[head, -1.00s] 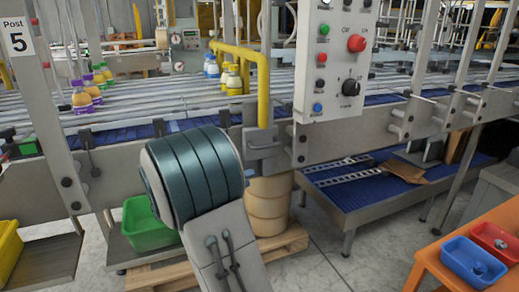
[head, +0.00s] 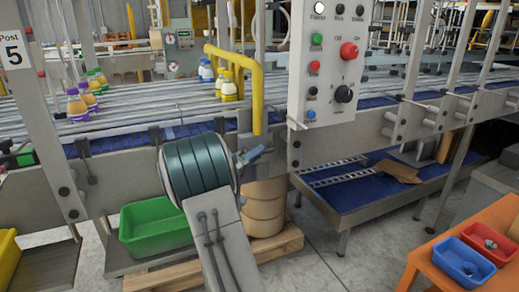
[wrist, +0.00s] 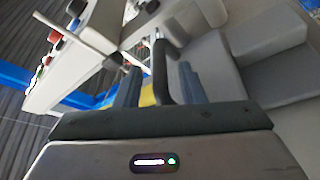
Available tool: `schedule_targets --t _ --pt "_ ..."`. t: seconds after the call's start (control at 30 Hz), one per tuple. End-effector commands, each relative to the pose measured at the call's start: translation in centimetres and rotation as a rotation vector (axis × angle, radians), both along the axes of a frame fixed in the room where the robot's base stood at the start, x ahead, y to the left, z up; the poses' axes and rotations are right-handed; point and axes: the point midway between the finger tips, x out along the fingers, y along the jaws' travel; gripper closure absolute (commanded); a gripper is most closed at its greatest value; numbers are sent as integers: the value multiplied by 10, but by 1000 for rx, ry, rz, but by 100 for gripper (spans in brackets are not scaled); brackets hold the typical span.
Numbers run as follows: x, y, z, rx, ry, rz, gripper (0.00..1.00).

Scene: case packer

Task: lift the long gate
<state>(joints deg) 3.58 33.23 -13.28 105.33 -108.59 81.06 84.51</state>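The long gate appears to be the yellow bent tube (head: 257,95), which runs along the conveyor and then down beside the control panel. It is down at the conveyor's front side. My gripper (head: 255,154) is at the foot of the tube, in front of the conveyor frame. In the wrist view my gripper (wrist: 160,84) is open, its two blue-grey fingers apart on either side of a dark bar handle (wrist: 160,66). I see no clear contact with the handle. A bit of yellow shows behind it. My arm hides part of the lower frame in the head view.
The control panel (head: 327,65) with knobs and buttons hangs just right of the tube. Bottles (head: 229,87) stand on the conveyor behind it. A green bin (head: 155,225), a barrel (head: 268,207) on a pallet and an orange table (head: 470,235) are lower down.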

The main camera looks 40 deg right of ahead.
Motion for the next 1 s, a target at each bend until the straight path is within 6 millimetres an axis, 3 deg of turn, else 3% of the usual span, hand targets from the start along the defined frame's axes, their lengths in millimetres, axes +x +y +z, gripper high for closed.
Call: schedule_targets --t 0.2,0.5,0.63,1.0 --pt "2 -18 4 0 1 0 64" --pt "2 -20 4 1 0 1 64" --pt "2 -19 4 1 0 1 100" --pt "5 -14 12 0 -2 9 100"
